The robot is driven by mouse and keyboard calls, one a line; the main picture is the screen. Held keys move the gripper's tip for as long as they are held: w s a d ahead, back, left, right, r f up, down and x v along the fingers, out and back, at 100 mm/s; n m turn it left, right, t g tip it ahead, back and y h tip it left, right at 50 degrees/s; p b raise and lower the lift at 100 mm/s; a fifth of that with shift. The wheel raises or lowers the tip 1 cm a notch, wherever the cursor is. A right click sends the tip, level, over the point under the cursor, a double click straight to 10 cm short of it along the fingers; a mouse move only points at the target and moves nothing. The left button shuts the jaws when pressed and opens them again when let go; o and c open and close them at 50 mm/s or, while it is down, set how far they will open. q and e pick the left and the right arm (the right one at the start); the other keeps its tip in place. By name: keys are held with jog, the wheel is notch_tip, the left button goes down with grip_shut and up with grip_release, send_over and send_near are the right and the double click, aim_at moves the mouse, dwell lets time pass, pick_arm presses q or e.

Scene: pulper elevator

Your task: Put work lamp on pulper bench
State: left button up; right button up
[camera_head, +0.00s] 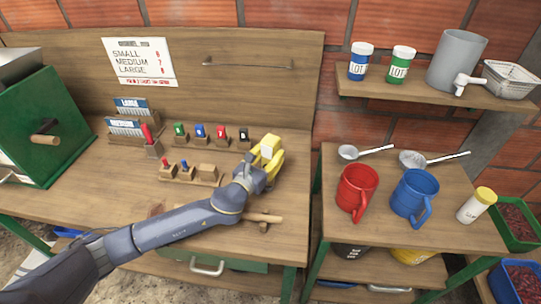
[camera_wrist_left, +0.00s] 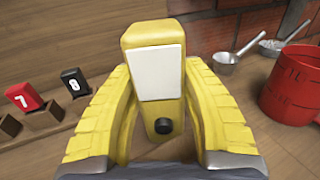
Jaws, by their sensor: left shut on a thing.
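The work lamp (camera_head: 267,149) is yellow with a white front panel. It is upright near the back right end of the wooden bench (camera_head: 75,188), which carries a green machine and is likely the pulper bench. My left gripper (camera_head: 260,165) reaches across the bench and is shut on the lamp. In the left wrist view, its yellow fingers (camera_wrist_left: 158,85) flank the lamp (camera_wrist_left: 155,48), whose black knob faces the camera. I cannot tell whether the lamp's base touches the bench. My right gripper is not in view.
Small numbered blocks (camera_head: 200,131) in wooden holders stand left of the lamp. The green machine (camera_head: 55,135) is at the far left. A separate right table holds a red mug (camera_head: 356,188), a blue mug (camera_head: 412,193) and ladles (camera_head: 425,159). A wooden handle (camera_head: 262,217) lies near the bench front.

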pick_arm(q)
jog(key=shift+f, duration=0.35)
jog(key=shift+f, duration=0.3)
jog(key=shift+s+f, duration=0.15)
jog(key=shift+f, duration=0.4)
jog(key=o, duration=1.2)
jog(key=shift+f, duration=0.15)
jog(key=shift+o, duration=0.2)
jog(key=shift+r, duration=0.4)
jog(key=shift+s+a+r, duration=0.15)
jog(key=shift+s, duration=0.05)
jog(key=v, duration=0.7)
jog(key=r+v, duration=0.1)
jog(key=v, duration=0.3)
jog(key=shift+s, duration=0.1)
